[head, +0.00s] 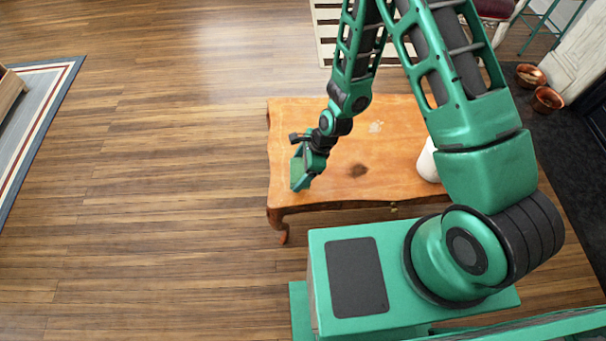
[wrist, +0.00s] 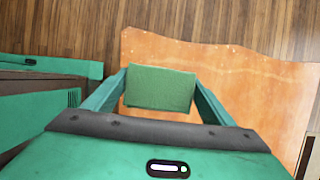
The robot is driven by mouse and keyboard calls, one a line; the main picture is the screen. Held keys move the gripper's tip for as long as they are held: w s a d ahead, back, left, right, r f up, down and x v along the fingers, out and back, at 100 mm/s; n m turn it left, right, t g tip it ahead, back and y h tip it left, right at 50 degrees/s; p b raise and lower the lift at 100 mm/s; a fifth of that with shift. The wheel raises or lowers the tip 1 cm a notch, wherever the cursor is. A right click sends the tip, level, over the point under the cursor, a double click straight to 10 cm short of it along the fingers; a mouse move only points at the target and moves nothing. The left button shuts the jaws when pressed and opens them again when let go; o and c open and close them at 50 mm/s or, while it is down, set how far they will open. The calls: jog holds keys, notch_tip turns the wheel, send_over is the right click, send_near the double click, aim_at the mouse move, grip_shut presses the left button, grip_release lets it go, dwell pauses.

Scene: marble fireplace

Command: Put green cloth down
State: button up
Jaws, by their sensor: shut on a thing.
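My gripper (wrist: 160,92) is shut on the green cloth (wrist: 160,88), a small folded rectangle that shows between the two fingers in the wrist view. In the head view my gripper (head: 301,169) is over the left part of the orange-brown wooden table (head: 385,125), which also fills much of the wrist view (wrist: 255,90). The green cloth (head: 298,174) is hard to tell from my green fingers there. I cannot tell whether the cloth touches the tabletop.
A white object (head: 428,163) stands on the table's right side, partly hidden by my arm. The tabletop between it and my gripper is clear. Copper pots (head: 547,99) stand on the dark floor at right. Open wooden floor (head: 150,190) lies to the left.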

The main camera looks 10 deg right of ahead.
aim_at(300, 175)
jog(key=shift+w+d+f, duration=0.2)
jog(key=shift+w+f, duration=0.15)
jog(key=shift+w, duration=0.1)
jog(key=shift+f, duration=1.95)
jog(key=o, duration=1.1)
jog(key=v, duration=1.2)
